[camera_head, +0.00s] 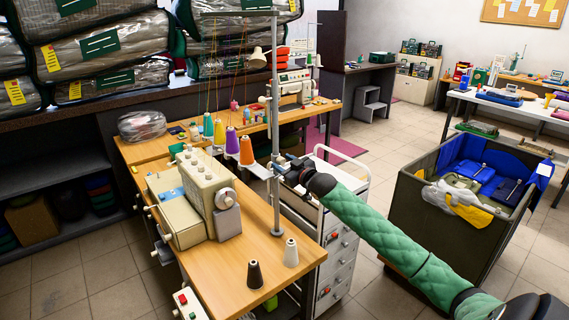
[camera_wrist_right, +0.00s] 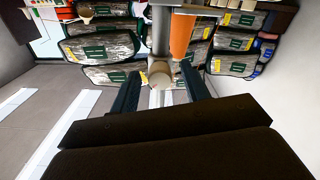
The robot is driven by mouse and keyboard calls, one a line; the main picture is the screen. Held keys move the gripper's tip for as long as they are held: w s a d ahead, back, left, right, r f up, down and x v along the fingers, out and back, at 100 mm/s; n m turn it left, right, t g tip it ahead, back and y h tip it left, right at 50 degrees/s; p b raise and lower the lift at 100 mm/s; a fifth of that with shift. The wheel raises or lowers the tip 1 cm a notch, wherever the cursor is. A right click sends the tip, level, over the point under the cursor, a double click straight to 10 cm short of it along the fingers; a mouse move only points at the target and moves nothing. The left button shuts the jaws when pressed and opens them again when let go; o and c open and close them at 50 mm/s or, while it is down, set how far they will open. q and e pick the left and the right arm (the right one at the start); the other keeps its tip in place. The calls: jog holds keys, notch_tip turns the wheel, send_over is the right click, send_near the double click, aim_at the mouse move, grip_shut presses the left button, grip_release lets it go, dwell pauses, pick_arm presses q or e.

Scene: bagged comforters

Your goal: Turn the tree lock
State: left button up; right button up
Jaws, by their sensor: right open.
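The thread tree is a grey upright pole (camera_head: 275,208) on the wooden sewing table, with thread cones on its arms, among them an orange cone (camera_head: 246,151). My right gripper (camera_head: 280,164) is at the pole, at about the height of the cones, reaching in from the right. In the right wrist view, a round beige knob (camera_wrist_right: 160,74), seemingly the tree lock, sits against the pole (camera_wrist_right: 161,35). It appears between the two open fingers of my right gripper (camera_wrist_right: 160,82), with gaps on both sides. The gripper hides this knob in the head view. My left gripper is out of view.
A cream sewing machine (camera_head: 195,190) stands left of the pole. A black cone (camera_head: 255,274) and a white cone (camera_head: 291,252) stand near the table's front. A white drawer cart (camera_head: 337,262) is beneath my right arm, and a dark bin (camera_head: 422,215) stands to the right.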

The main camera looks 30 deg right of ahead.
jog(key=c, duration=1)
